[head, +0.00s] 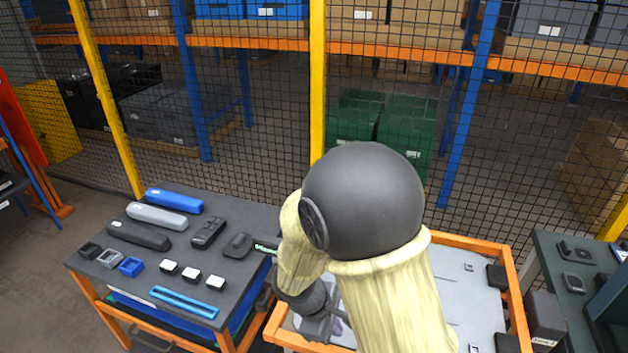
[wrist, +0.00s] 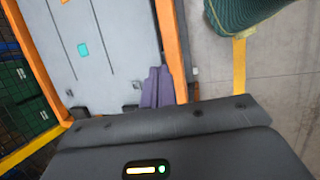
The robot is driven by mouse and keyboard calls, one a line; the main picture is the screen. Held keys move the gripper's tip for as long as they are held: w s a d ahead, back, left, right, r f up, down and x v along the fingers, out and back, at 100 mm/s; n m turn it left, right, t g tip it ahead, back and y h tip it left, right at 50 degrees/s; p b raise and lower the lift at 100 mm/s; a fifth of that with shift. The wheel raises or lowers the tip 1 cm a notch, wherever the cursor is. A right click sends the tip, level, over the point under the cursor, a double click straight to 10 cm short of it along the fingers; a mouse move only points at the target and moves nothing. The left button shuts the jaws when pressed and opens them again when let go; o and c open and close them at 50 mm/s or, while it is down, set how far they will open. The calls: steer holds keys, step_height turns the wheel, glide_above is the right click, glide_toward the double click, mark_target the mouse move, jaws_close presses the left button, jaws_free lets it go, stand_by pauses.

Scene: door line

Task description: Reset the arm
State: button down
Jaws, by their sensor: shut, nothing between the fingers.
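My arm rises in the middle of the head view, with a cream sleeve and a dark round joint. My gripper (wrist: 157,87) shows in the wrist view as two purple fingers side by side, shut and empty. In the head view it is mostly hidden behind my arm, low in the picture. It is over or beside the orange-framed stand with a light grey panel (head: 455,290); the panel also shows in the wrist view (wrist: 110,45). I cannot tell the gap between fingers and panel.
A dark table (head: 185,270) at left holds long handles, small boxes and frames. A dark green table (head: 560,255) stands at right. A mesh fence (head: 250,110) with yellow posts runs behind, with shelves beyond. Bare floor (wrist: 275,85) shows beside the orange frame.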

steer(key=s+d+r+m+t+y, duration=0.1)
steer(key=s+d+r+m+y, duration=0.2)
steer(key=d+r+m, duration=0.4)
steer(key=d+m+y, duration=0.1)
steer(key=d+m, duration=0.3)
steer(key=m, duration=0.3)
steer(key=shift+s+r, duration=0.35)
steer(key=shift+r, duration=0.05)
stand_by(1.4)
